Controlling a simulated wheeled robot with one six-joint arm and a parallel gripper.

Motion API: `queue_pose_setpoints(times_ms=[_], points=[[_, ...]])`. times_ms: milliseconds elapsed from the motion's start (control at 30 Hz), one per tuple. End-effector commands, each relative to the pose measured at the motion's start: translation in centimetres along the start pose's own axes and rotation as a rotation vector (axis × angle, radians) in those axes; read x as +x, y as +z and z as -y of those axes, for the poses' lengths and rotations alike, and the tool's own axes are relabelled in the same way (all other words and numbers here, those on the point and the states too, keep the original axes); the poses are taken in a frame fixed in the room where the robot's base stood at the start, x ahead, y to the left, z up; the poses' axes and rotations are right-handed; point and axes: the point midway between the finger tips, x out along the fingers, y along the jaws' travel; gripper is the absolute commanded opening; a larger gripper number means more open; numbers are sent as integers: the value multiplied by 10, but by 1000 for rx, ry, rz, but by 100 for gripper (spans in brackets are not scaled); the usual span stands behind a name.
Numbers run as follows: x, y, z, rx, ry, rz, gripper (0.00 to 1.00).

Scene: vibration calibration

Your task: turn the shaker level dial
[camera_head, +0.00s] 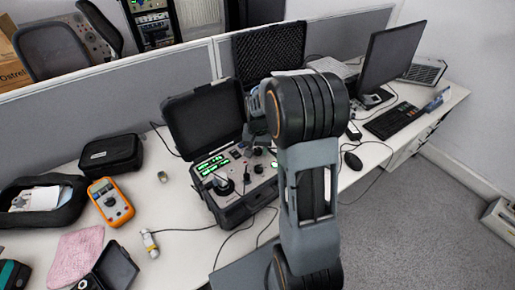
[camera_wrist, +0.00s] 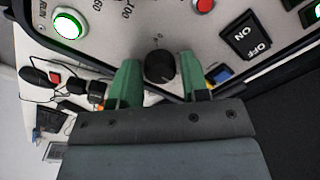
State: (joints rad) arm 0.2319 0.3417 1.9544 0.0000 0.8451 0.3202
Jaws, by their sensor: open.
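The shaker case (camera_head: 237,212) is an open black case on the white desk, with a light grey panel and green displays. In the wrist view a round black dial (camera_wrist: 160,66) stands on the panel, with scale numbers printed beyond it. It appears to be the level dial. My gripper (camera_wrist: 161,76) is open, one green finger on each side of the dial. Gaps show between fingers and dial, so I see no grip on it. In the head view my arm hides the gripper's fingertips and part of the panel.
In the wrist view an ON/OFF rocker switch (camera_wrist: 245,42) and a lit green button (camera_wrist: 69,23) flank the dial. An orange multimeter (camera_head: 110,203) and a black pouch (camera_head: 111,153) lie left. A monitor (camera_head: 390,60) and keyboard (camera_head: 391,121) stand right.

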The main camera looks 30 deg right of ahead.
Motion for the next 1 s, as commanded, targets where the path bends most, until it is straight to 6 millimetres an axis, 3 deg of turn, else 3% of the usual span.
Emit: queue_pose_setpoints(times_ms=[133,500,767,1000], points=[[0,0,0,0,0,0,42],[0,0,0,0,0,0,8],[0,0,0,-38,0,0,8],[0,0,0,-192,0,0,8]])
